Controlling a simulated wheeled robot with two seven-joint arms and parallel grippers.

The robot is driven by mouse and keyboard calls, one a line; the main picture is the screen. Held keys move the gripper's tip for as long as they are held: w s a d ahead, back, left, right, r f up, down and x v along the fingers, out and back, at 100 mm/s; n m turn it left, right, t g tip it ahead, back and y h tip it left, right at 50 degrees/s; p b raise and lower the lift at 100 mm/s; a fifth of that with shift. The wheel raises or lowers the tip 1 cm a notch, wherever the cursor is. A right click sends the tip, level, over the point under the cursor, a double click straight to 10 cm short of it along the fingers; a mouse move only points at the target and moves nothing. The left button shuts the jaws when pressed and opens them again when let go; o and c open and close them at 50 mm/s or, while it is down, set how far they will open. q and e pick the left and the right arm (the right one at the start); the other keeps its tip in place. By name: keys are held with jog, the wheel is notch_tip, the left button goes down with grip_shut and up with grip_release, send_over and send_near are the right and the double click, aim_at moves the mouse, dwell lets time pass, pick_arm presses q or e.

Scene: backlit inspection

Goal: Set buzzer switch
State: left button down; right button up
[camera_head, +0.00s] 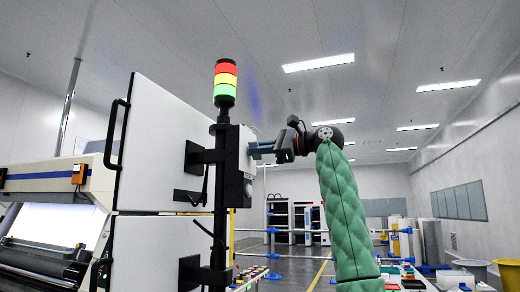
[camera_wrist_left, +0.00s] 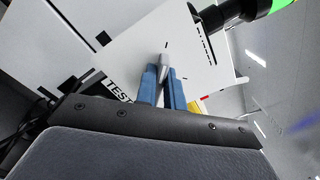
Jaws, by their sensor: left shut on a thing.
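A pale grey switch box (camera_head: 239,165) is fixed to the dark pole beside the large white cabinet. My left gripper (camera_head: 260,148) reaches it from the right, at the upper part of its side face. In the left wrist view the blue fingers (camera_wrist_left: 162,72) are shut on a small grey switch lever (camera_wrist_left: 163,60) that stands out from the white box face (camera_wrist_left: 150,38). The fingers hide the lower part of the lever. Black lettering reading "TEST" shows beside the fingers, partly covered. My right gripper is in neither view.
The white cabinet (camera_head: 160,145) with black handles is at the left, next to a roller machine (camera_head: 40,262). Blue-jointed rails (camera_head: 300,257) and open floor lie behind.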

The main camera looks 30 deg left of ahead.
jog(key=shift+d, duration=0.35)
pick_arm(q)
jog(key=c, duration=1.5)
grip_release()
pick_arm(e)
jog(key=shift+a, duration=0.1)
pick_arm(q)
jog(key=shift+d, duration=0.1)
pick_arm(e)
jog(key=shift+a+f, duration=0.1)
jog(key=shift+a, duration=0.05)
